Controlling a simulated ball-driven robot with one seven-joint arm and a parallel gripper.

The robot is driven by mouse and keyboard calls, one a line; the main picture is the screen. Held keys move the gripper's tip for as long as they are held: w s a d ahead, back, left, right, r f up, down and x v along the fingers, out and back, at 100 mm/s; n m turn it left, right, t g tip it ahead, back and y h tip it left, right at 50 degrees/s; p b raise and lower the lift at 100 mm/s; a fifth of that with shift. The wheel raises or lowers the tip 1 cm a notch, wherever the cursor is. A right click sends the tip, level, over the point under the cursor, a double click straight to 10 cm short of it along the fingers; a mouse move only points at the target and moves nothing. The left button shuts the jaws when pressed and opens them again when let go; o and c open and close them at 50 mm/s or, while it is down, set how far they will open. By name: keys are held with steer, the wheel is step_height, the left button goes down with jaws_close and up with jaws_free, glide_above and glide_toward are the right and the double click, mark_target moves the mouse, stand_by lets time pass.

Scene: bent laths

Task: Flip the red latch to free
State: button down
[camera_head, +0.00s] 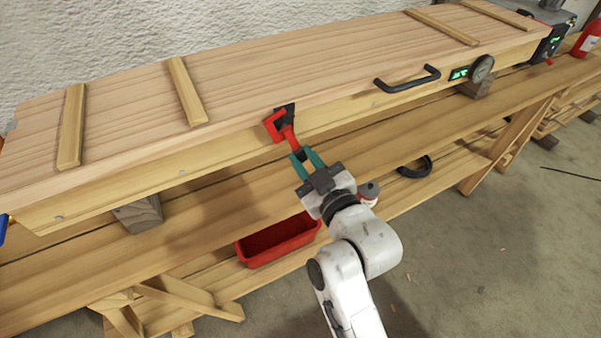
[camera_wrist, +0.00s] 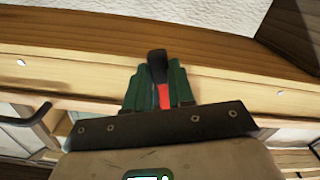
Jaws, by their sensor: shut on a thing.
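The red latch (camera_head: 275,124) sits on the front edge of a long wooden box (camera_head: 120,170), on a dark mount. Its red lever points down and toward me. My gripper (camera_head: 303,158), with green fingers, is at the lower end of the lever. In the wrist view the green fingers (camera_wrist: 158,92) stand on both sides of the lever (camera_wrist: 163,95), which shows red with a dark end. The gripper is shut on the lever. The fingers hide part of it.
A red bin (camera_head: 278,241) and a black curved handle-like piece (camera_head: 414,168) lie on the lower shelf. Wooden battens (camera_head: 187,91) lie across the lid.

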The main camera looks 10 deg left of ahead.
steer(key=n+b, duration=0.2)
steer(key=w+d+r+n+b, duration=0.1)
steer(key=n, duration=0.1)
steer(key=d+n+b, duration=0.1)
steer(key=n+b, duration=0.1)
steer(key=shift+w+d+r+b, duration=0.2)
steer(key=shift+w+r+b, duration=0.1)
steer(key=shift+r+b, duration=0.05)
steer(key=n, duration=0.1)
steer(key=r+n+b, duration=0.1)
steer(key=n+b, duration=0.1)
steer(key=shift+w+d+r+n, duration=0.25)
steer(key=shift+d+r+n, duration=0.05)
steer(key=shift+d+n, duration=0.1)
steer(key=shift+w+d+r+n+b, duration=0.1)
steer(key=shift+r+n+b, duration=0.55)
steer(key=shift+n, duration=0.55)
steer(key=shift+r, duration=0.1)
steer(key=c, duration=1)
jaws_free()
steer(key=shift+o, duration=0.2)
